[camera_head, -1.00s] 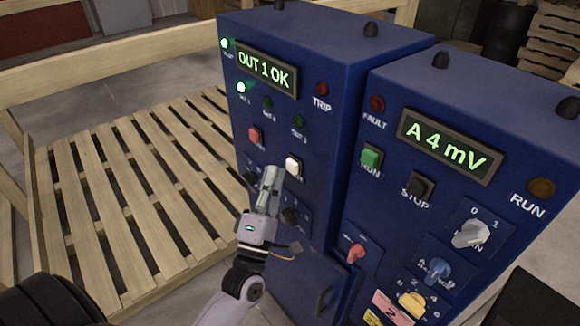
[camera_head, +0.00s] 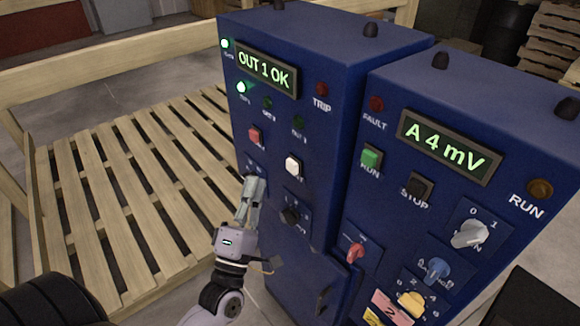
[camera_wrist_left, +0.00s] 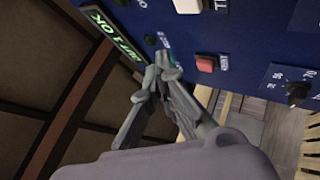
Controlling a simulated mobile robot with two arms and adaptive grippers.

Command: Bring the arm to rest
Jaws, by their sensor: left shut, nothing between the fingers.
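My left gripper (camera_head: 253,189) is shut and empty, with its fingers pointing up in front of the lower left of the left blue cabinet (camera_head: 335,110). In the head view its fingertips overlap the panel just below the red button (camera_head: 254,135) and left of the white button (camera_head: 293,166); I cannot tell whether they touch it. In the left wrist view the closed fingers (camera_wrist_left: 166,75) show with the red button (camera_wrist_left: 205,64) to their right. The display (camera_head: 267,75) reads "OUT 1 OK". My right gripper is not in view.
A second blue cabinet (camera_head: 500,107) stands to the right, with a display reading "A 4 mV" (camera_head: 444,146), knobs and buttons. A black knob (camera_head: 291,214) sits right of my gripper. A wooden pallet (camera_head: 130,190) lies left of the cabinets, with wooden rails behind it.

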